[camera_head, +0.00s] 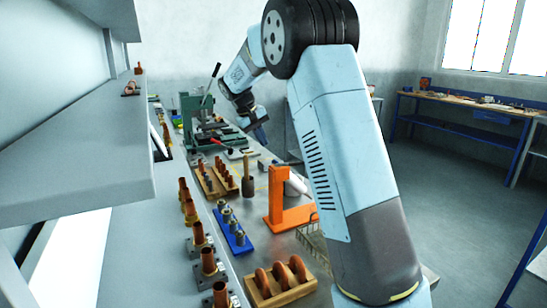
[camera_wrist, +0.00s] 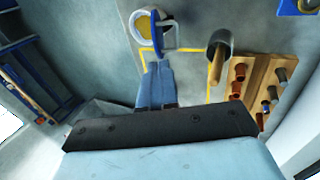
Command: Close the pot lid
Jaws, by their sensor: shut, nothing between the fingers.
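In the head view my gripper (camera_head: 258,130) hangs above the far part of the bench. I cannot make out the pot clearly there.
A dark cup-like piece with a wooden handle (camera_wrist: 218,45) stands right of the pot. Wooden racks with copper parts (camera_wrist: 265,85) lie farther right. The head view shows an orange frame (camera_head: 283,200), a blue tray (camera_head: 232,232) and a green machine (camera_head: 195,115) on the bench.

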